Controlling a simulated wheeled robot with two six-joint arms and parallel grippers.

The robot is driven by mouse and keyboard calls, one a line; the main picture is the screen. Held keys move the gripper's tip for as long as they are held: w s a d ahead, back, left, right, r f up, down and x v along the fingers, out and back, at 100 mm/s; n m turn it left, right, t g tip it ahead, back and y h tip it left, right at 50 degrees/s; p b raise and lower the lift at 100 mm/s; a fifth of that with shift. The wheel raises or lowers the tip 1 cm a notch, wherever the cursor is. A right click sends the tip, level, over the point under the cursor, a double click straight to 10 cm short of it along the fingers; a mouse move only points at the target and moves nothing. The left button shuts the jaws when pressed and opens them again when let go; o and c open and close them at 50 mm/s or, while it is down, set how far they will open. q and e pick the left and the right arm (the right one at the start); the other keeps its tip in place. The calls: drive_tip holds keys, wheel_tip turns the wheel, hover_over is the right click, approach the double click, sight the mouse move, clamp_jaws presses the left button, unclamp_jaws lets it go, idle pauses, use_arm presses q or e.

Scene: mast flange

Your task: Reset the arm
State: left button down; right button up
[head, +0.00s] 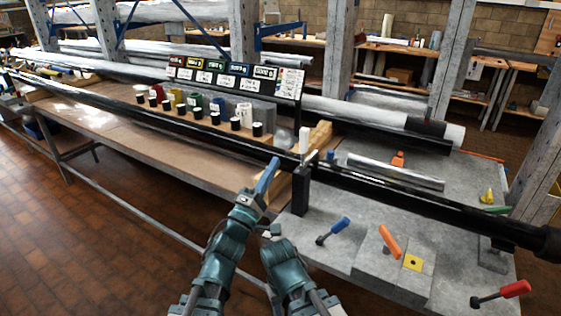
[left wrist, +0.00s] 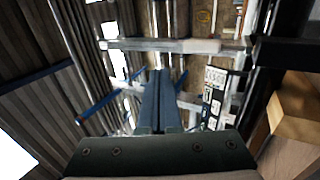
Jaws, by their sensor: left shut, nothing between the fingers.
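My left gripper (head: 268,174) is shut and empty in the head view. Its blue fingers point up and away, and in that picture they overlap the long black pole, just left of a dark upright post (head: 300,188). I cannot tell whether they touch the pole. In the left wrist view the two fingers (left wrist: 161,98) lie together with nothing between them. My other teal arm (head: 285,268) shows beside the left one, low in the middle of the head view. No fingers of my right gripper can be made out.
The long black pole (head: 400,197) runs across the bench. A blue-handled tool (head: 339,225), an orange bar (head: 389,240), a yellow plate (head: 412,262) and a red-handled tool (head: 513,289) lie on the grey top.

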use_arm(q)
drive_tip(key=w+a+f+m+g+y+p, duration=0.1)
drive_tip(key=a+f+m+g+y+p, duration=0.2)
drive_tip(key=f+y, duration=0.4)
drive_tip(key=w+a+f+g+y+p, duration=0.1)
drive_tip(key=a+f+g+y+p, duration=0.35)
drive_tip(key=f+y, duration=0.2)
drive_tip(key=s+f+m+g+p, duration=0.1)
drive_tip(key=s+f+m+g, duration=0.1)
drive_tip(key=s+m+g, duration=0.2)
drive_tip(key=s+a+f+m+g+y+p, duration=0.1)
drive_tip(key=s+f+m+g+p, duration=0.1)
drive_tip(key=s, duration=0.8)
drive_tip(key=s+a+f+m+g+p, duration=0.1)
drive_tip(key=s+f+m+g, duration=0.1)
drive_tip(key=s+m+g, duration=0.3)
drive_tip(key=shift+s+f+m+g, duration=0.3)
drive_tip(key=shift+s+f+g, duration=0.1)
drive_tip(key=shift+s, duration=0.55)
